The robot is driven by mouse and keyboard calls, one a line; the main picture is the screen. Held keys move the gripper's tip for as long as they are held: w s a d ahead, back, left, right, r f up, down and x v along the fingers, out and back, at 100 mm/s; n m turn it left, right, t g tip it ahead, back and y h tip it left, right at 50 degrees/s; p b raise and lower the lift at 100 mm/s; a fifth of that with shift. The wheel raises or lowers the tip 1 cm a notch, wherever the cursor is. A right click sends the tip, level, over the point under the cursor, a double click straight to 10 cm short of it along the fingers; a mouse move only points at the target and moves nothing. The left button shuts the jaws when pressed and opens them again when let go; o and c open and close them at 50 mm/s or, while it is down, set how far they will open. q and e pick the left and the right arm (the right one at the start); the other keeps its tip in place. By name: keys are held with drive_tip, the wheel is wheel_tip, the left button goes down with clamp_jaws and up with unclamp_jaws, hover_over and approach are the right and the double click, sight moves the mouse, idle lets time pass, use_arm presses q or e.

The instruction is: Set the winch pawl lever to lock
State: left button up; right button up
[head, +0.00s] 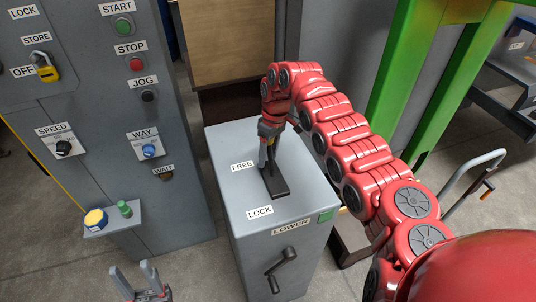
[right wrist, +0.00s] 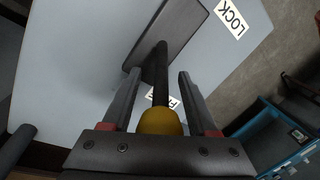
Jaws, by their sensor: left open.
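The winch pawl lever is a dark rod with a yellow knob (right wrist: 161,122), rising from a dark slot plate (head: 278,188) on top of a grey cabinet. It appears to lean toward the FREE label (head: 242,166), away from the LOCK label (head: 260,211). My right gripper (head: 268,158) is over the lever from above. In the right wrist view its fingers (right wrist: 160,75) stand on either side of the rod with gaps, and the knob is close to the palm. My left gripper (head: 133,267) is open and empty at the bottom left.
The grey cabinet (head: 223,190) carries a LOWER label (head: 290,227), a green patch and a crank (head: 282,270) on its front. A control panel (head: 110,185) with buttons, knobs and a small shelf stands at left. A green frame (head: 405,90) stands behind my right arm.

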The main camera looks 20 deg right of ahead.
clamp_jaws()
idle(1.2)
